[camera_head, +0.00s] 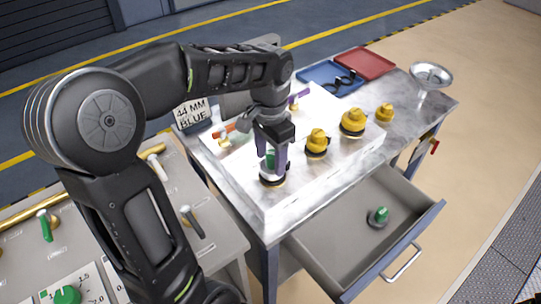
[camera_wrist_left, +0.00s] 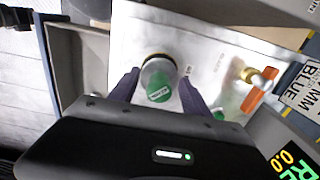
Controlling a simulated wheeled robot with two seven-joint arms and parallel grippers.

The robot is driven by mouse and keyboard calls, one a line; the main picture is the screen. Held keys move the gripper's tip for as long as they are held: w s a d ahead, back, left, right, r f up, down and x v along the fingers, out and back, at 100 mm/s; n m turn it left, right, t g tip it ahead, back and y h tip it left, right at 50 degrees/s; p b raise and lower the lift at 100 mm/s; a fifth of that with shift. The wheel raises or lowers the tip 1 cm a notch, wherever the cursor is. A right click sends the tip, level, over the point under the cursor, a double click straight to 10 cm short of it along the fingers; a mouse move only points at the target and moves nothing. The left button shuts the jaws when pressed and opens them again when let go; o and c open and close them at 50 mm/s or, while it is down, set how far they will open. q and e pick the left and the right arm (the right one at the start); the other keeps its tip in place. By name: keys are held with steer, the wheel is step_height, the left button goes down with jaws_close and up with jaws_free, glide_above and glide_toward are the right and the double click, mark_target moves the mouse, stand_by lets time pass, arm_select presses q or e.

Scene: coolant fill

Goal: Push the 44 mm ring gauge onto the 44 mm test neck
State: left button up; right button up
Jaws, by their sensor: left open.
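My left gripper (camera_head: 273,160) is open, pointing down over the front of the white plate. Its two fingers (camera_wrist_left: 160,92) stand on either side of a round grey piece with a green top (camera_wrist_left: 158,90), which looks like the ring gauge. The piece also shows between the fingers in the head view (camera_head: 270,158). Below it is a dark ring with a brassy edge (camera_head: 273,181), which looks like the test neck. The fingers hide part of this, and I cannot tell how far down the gauge sits. My right gripper is not in view.
Yellow-capped fittings (camera_head: 317,142) stand to the right on the white plate (camera_head: 315,175). The open drawer (camera_head: 335,245) holds another green-topped piece (camera_head: 378,215). Blue (camera_head: 325,75) and red (camera_head: 365,63) trays lie behind. A "44 MM BLUE" sign (camera_head: 191,113) stands left.

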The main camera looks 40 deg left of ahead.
mark_target(271, 155)
arm_select(q)
steer(key=shift+r, duration=0.3)
step_height(271, 155, up, 7)
steer(key=shift+r, duration=0.1)
stand_by(0.4)
stand_by(0.7)
